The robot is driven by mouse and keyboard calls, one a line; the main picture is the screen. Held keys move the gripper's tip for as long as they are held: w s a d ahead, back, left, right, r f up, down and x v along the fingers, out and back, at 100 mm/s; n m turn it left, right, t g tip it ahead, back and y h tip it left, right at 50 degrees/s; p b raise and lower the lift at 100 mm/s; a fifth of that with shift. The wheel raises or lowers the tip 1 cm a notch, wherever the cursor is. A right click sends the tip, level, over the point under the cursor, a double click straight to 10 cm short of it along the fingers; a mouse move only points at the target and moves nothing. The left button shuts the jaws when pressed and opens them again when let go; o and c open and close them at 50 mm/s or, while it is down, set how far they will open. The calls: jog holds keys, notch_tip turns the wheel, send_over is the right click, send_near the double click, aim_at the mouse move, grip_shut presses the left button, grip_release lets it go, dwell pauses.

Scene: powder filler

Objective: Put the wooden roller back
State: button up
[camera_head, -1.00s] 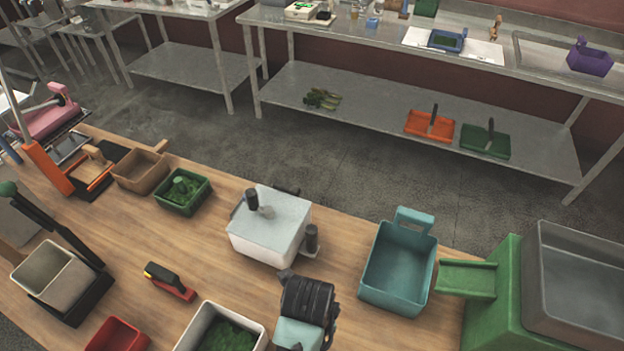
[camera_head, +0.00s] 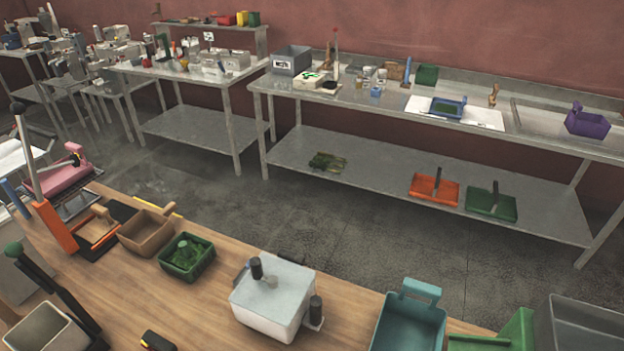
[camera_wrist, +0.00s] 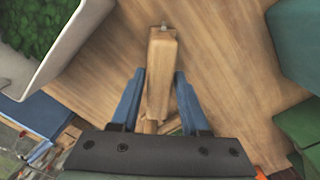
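The wooden roller (camera_wrist: 161,75) shows in the wrist view as a pale wooden piece with a small metal pin at its far end. It sits between the two blue fingers of my gripper (camera_wrist: 160,72), which look closed on its sides. Its lower end is partly hidden behind the dark gripper body. My gripper is over the wooden tabletop. The head view does not show the gripper or the roller.
The wooden table (camera_head: 190,285) holds a white box device (camera_head: 275,298), a green tub (camera_head: 187,257), a brown tub (camera_head: 147,232) and a teal bin (camera_head: 408,325). Across a grey floor gap stands a metal bench (camera_head: 390,107) with a blue tray (camera_head: 448,107) and purple container (camera_head: 587,121).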

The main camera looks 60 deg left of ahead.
jog(key=shift+o, duration=1.1)
